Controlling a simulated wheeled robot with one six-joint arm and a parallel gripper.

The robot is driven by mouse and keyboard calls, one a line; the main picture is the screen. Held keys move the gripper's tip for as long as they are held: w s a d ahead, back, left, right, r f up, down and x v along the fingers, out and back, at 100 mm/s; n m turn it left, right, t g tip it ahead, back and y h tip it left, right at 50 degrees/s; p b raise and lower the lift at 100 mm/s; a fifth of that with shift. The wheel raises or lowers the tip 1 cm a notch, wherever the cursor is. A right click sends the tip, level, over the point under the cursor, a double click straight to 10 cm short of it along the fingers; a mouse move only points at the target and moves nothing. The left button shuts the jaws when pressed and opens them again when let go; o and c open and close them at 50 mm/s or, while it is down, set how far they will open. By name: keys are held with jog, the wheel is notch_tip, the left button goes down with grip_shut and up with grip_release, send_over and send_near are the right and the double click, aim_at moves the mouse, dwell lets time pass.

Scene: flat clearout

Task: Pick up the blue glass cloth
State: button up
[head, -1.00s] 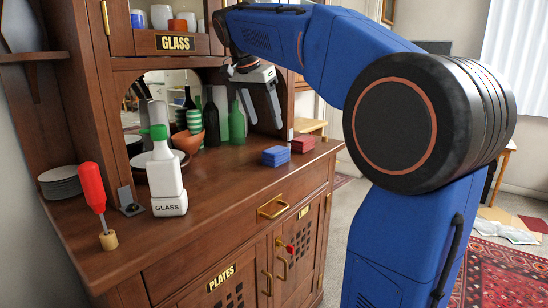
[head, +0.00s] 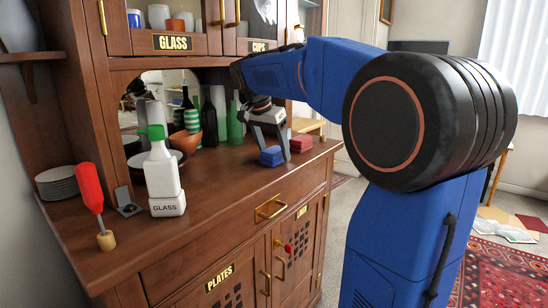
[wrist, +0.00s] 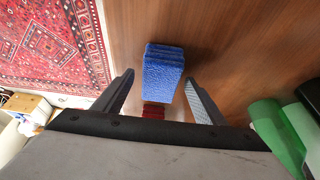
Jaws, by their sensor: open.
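The blue glass cloth (head: 272,156) lies folded on the wooden counter of the dresser, left of a folded red cloth (head: 301,143). My gripper (head: 273,152) is lowered over the counter at the blue cloth, fingers pointing down. In the wrist view the blue cloth (wrist: 163,72) lies ahead of and between the two open fingers of my gripper (wrist: 160,90). Part of the red cloth (wrist: 153,111) shows below it. I cannot tell whether the fingers touch the blue cloth. Nothing is held.
Green bottles (head: 235,122) stand close behind the cloths. They show at the right in the wrist view (wrist: 285,125). A white spray bottle (head: 164,178), a red-handled tool (head: 91,190) and stacked plates (head: 58,182) stand to the left.

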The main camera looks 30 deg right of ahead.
aim_at(274, 149)
jog(key=shift+d+f, duration=0.15)
jog(key=shift+f, duration=0.2)
jog(key=shift+c, duration=0.4)
jog(key=c, duration=1.1)
jog(key=shift+o, duration=0.2)
jog(key=shift+r, duration=0.2)
notch_tip(274, 149, up, 10)
jog(key=shift+f, duration=0.15)
